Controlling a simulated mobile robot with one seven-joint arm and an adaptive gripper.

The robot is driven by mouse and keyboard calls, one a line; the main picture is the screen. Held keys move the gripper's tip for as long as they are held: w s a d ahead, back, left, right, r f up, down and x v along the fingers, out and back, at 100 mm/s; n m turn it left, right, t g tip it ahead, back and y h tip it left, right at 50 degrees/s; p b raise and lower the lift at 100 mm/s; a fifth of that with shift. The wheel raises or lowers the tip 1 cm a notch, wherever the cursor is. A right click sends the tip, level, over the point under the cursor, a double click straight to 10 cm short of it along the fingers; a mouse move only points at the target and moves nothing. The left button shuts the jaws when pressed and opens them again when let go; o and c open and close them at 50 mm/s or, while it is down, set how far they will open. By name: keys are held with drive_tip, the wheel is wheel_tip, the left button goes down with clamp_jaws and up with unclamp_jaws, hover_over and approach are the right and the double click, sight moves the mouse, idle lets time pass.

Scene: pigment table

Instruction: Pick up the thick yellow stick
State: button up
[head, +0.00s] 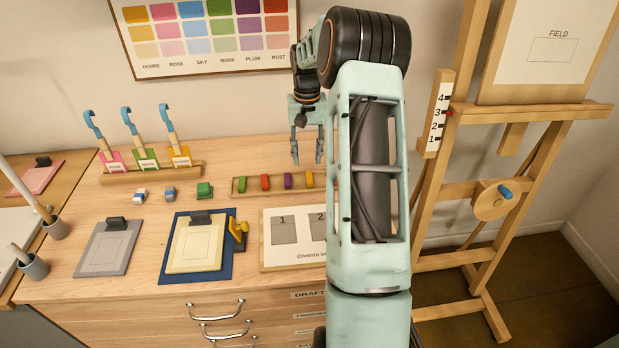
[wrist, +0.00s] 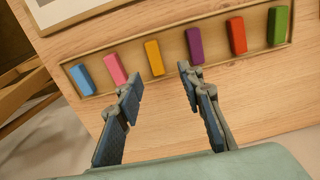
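The thick yellow stick (wrist: 154,57) lies in a shallow wooden tray (wrist: 120,42), between a pink stick and a purple stick. In the head view the yellow stick (head: 310,180) is near the right end of the tray's visible part. My gripper (wrist: 161,78) is open and empty, with its two fingers spread. In the wrist view its fingertips stand just short of the yellow stick, one on each side. In the head view my gripper (head: 307,160) hangs above and behind the tray, pointing down. My arm hides the tray's right part there.
The tray also holds blue (wrist: 82,79), pink (wrist: 115,69), purple (wrist: 194,45), red (wrist: 236,35) and green (wrist: 278,25) sticks. A numbered board (head: 272,250) lies in front of the tray. A green block (head: 204,190) sits left of it. An easel (head: 470,260) stands at right.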

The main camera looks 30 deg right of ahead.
sight(309, 177)
drive_tip(key=f, duration=0.3)
drive_tip(key=s+f+p, duration=0.1)
drive_tip(key=f, duration=0.1)
drive_tip(key=shift+d+f, duration=0.1)
drive_tip(key=shift+f, duration=0.6)
drive_tip(key=shift+c, duration=0.2)
clamp_jaws()
